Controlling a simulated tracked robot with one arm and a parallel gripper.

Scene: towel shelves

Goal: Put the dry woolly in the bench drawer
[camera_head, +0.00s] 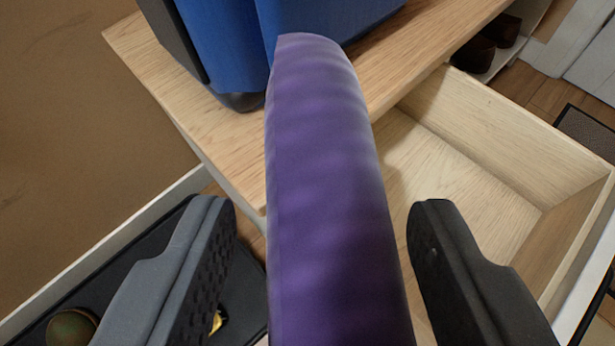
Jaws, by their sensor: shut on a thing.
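A purple, softly ribbed, rolled woolly (325,190) runs up the middle of the view. My gripper (322,235) is shut on the woolly, with one dark finger on each side of it; slim gaps show between the fingers and the cloth in the picture. The bench drawer (465,185) is pulled open at the right, below the bench top. Its pale wooden floor looks bare where it shows. The woolly hides the drawer's left part. The woolly's far end overlaps the bench edge in the view. I cannot tell its height above the drawer.
A blue bag (225,45) with black trim stands on the wooden bench top (420,45). A black tray (120,285) with a white rim lies at lower left, holding a round item. Dark shoes (485,50) sit on a shelf at upper right. A dark mat (585,130) lies on the floor.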

